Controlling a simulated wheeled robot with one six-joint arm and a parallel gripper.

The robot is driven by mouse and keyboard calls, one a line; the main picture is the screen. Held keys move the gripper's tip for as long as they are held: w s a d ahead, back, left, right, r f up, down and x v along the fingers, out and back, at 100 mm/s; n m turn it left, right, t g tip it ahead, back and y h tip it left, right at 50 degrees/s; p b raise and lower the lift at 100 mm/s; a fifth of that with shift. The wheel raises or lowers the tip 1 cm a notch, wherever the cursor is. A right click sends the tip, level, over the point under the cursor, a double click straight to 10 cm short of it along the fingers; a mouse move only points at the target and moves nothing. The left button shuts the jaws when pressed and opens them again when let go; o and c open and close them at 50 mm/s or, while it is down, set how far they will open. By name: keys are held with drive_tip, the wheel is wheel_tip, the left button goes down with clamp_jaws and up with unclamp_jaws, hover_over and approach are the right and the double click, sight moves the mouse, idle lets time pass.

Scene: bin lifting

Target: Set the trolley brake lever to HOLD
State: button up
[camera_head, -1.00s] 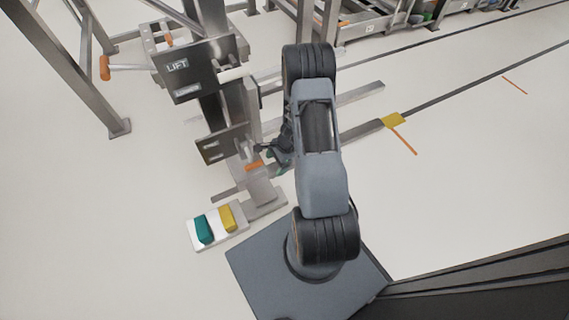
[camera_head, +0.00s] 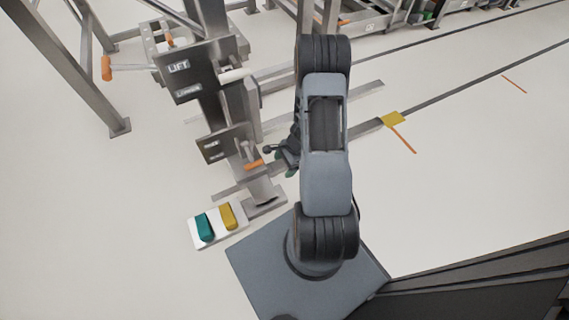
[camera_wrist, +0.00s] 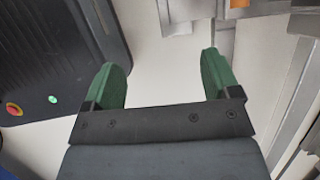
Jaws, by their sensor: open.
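The brake lever with an orange grip (camera_head: 254,165) sticks out low on the trolley column, below and right of a dark label plate (camera_head: 213,150) whose words are too small to read. In the wrist view an orange piece (camera_wrist: 239,3), likely that grip, shows at the top edge, beyond and right of my fingers. My gripper (camera_wrist: 164,75) is open with its two green fingers apart and only bare floor between them. In the head view my gripper (camera_head: 284,160) is just right of the lever, partly hidden by my arm, apart from the grip as far as I can see.
Above the lever is a LIFT/LOWER plate (camera_head: 187,79) with an orange-ended crank (camera_head: 106,68) on the left. A white block with teal and yellow pedals (camera_head: 217,224) lies on the floor. Metal forks (camera_head: 340,100) and rails run right.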

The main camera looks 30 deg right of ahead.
idle(0.3)
drive_tip(key=w+p+v, duration=0.1)
drive_tip(key=p+v, duration=0.4)
drive_tip(key=v, duration=0.8)
drive_tip(key=shift+s+r, duration=0.45)
drive_tip(key=shift+s, duration=0.05)
drive_tip(key=shift+d, duration=0.1)
drive_tip(key=s+a+r+n+t+h+p, duration=0.1)
drive_tip(key=a+r+n+p, duration=0.4)
drive_tip(key=r, duration=1.2)
drive_tip(key=s+a+r+n+t+h+p, duration=0.1)
drive_tip(key=s+a+r+n+h+p, duration=0.1)
drive_tip(key=a+r+n+p, duration=0.4)
drive_tip(key=s+a+r+n+h+p, duration=0.1)
drive_tip(key=s+a+r+n+p, duration=0.2)
drive_tip(key=r+p, duration=1.1)
wheel_tip(320, 180, up, 14)
drive_tip(key=a+n, duration=0.3)
drive_tip(key=n, duration=0.2)
drive_tip(key=shift+s+f+t+h, duration=0.15)
drive_tip(key=shift+s+t+h, duration=0.15)
drive_tip(key=shift+t, duration=0.1)
